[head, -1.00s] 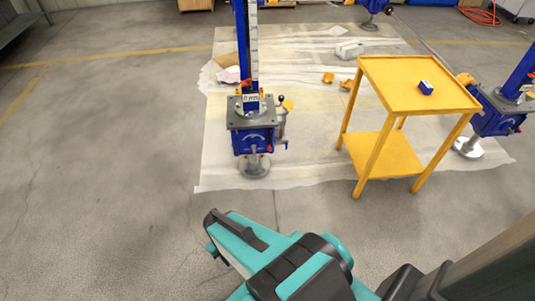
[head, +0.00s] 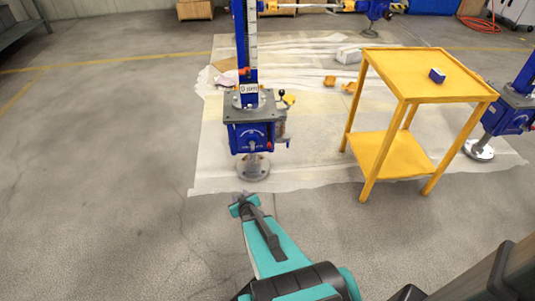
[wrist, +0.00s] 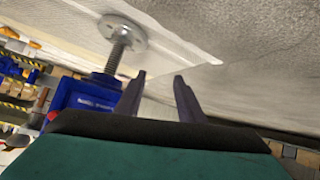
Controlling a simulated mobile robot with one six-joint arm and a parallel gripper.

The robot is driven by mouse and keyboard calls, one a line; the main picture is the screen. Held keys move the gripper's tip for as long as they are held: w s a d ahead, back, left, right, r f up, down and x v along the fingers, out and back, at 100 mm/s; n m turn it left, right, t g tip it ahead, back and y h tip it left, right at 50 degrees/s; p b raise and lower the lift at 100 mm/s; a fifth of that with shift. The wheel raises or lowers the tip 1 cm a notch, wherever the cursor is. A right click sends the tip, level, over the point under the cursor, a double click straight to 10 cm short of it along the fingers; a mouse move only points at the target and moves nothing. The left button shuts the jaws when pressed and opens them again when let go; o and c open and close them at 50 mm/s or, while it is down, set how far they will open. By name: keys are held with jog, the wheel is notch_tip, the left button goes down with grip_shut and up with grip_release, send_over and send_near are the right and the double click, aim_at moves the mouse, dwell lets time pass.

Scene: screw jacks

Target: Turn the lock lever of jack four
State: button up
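A blue screw jack (head: 250,134) stands nearest me in the head view, with a grey top plate, a tall blue column and a round metal foot. I cannot tell which is the lock lever. My gripper (head: 240,200) is in front of the foot, apart from it. In the wrist view my gripper (wrist: 160,80) is open and empty, with the jack's blue body (wrist: 88,93) left of the fingers.
A yellow two-tier trolley (head: 412,76) with a blue-and-white box (head: 437,75) stands right of the near jack. Another blue jack (head: 508,112) stands at the right edge, and one (head: 375,8) at the back. Pale sheeting (head: 315,165) lies underneath. Bare floor at left is clear.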

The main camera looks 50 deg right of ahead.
jog(key=d+r+t+h+b, duration=0.2)
jog(key=d+t+h+b, duration=0.3)
jog(key=d, duration=0.6)
jog(key=t+h+b, duration=0.2)
jog(key=t+b, duration=0.2)
jog(key=b, duration=0.3)
send_near(269, 144)
jog(key=f+v, duration=0.1)
jog(key=v, duration=0.3)
jog(key=shift+w+r, duration=0.1)
jog(key=shift+r, duration=0.05)
jog(key=shift+w+d, duration=0.1)
jog(key=shift+b+x, duration=1.5)
jog(key=shift+x, duration=5.25)
